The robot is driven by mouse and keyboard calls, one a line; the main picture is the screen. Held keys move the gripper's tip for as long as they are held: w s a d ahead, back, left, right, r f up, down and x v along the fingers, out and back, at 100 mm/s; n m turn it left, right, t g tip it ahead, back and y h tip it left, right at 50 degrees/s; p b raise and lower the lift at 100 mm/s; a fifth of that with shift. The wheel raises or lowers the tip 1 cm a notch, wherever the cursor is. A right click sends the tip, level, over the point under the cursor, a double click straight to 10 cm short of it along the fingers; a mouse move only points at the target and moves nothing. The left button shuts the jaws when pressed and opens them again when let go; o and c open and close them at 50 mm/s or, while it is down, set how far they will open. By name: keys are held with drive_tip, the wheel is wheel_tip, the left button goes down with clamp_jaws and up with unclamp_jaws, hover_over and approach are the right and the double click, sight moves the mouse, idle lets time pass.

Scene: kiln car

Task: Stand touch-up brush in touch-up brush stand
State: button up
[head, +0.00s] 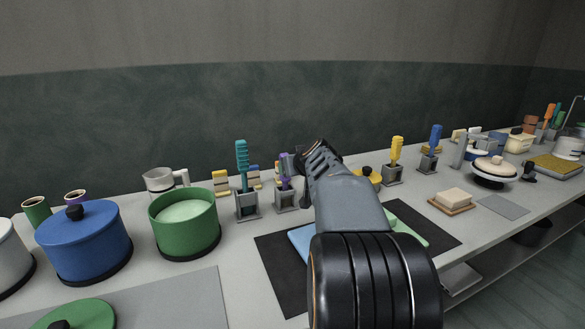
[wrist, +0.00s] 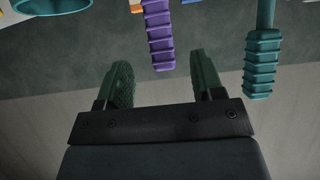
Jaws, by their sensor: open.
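Several ribbed-handled brushes stand upright in grey block stands along the back of the bench; I cannot tell which is the touch-up brush. In the head view they include a teal brush (head: 242,158) in a stand (head: 248,206) and a purple brush (head: 283,170) in a stand (head: 287,199), both left of my arm. My gripper (wrist: 163,70) is open and empty in the wrist view. There the purple handle (wrist: 158,35) hangs inverted, its end showing between the fingertips without visible contact. The teal handle (wrist: 262,65) is right of the fingers. My arm hides part of the bench.
A yellow brush (head: 396,150) and a blue brush (head: 435,136) stand farther right. A green pot (head: 184,232) and a blue lidded pot (head: 84,250) are at the left. A dark mat (head: 275,262) lies under my arm. A soap-like block (head: 453,196) sits to its right.

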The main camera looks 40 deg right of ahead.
drive_tip(key=shift+s+r, duration=0.1)
drive_tip(key=shift+s, duration=0.1)
idle(0.4)
drive_tip(key=v, duration=1.3)
drive_tip(key=shift+s+r, duration=0.2)
drive_tip(key=shift+s, duration=0.15)
